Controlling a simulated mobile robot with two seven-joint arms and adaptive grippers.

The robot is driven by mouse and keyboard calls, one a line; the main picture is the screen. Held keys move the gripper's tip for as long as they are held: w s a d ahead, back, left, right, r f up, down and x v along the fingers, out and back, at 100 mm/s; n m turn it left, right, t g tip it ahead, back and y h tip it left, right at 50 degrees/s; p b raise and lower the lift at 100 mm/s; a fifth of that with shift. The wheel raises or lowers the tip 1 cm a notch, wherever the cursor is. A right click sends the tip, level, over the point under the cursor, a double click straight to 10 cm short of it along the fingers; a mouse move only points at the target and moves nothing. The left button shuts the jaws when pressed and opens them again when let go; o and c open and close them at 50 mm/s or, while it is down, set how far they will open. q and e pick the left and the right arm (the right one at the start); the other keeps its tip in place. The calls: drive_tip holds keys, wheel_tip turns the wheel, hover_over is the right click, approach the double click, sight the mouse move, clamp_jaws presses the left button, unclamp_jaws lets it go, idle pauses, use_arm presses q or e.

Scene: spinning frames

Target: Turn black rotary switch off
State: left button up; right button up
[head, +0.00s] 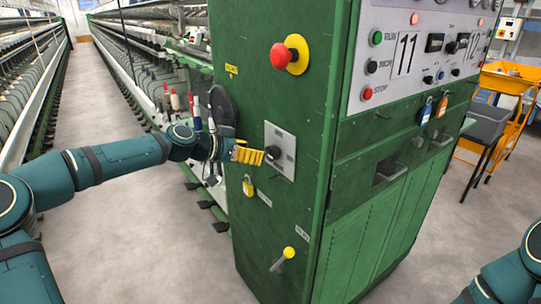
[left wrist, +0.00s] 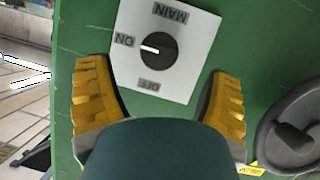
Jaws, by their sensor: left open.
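The black rotary switch (head: 272,153) is on a light grey plate (head: 289,139) on the side of the green cabinet. In the left wrist view the round black knob (left wrist: 158,50) has its white mark pointing to the word ON; the plate (left wrist: 190,72) also reads MAIN and OFF. My left gripper (head: 262,156) has yellow fingers and is just in front of the switch. In the left wrist view it is open and empty (left wrist: 158,70), one finger on each side of the plate. Contact cannot be told. My right gripper is out of view.
A red emergency button (head: 289,52) is above the switch. A yellow padlock (head: 248,187) and a yellow-knobbed lever (head: 287,254) are below. A dark handwheel (head: 222,105) is beside the cabinet edge, left of the switch. A control panel (head: 383,55) is on the adjoining face.

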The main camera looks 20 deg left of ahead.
sight(269, 155)
use_arm(q)
drive_tip(key=shift+x, duration=3.2)
drive_tip(key=shift+c, duration=0.3)
drive_tip(key=c, duration=1.1)
drive_tip(key=shift+c, duration=0.2)
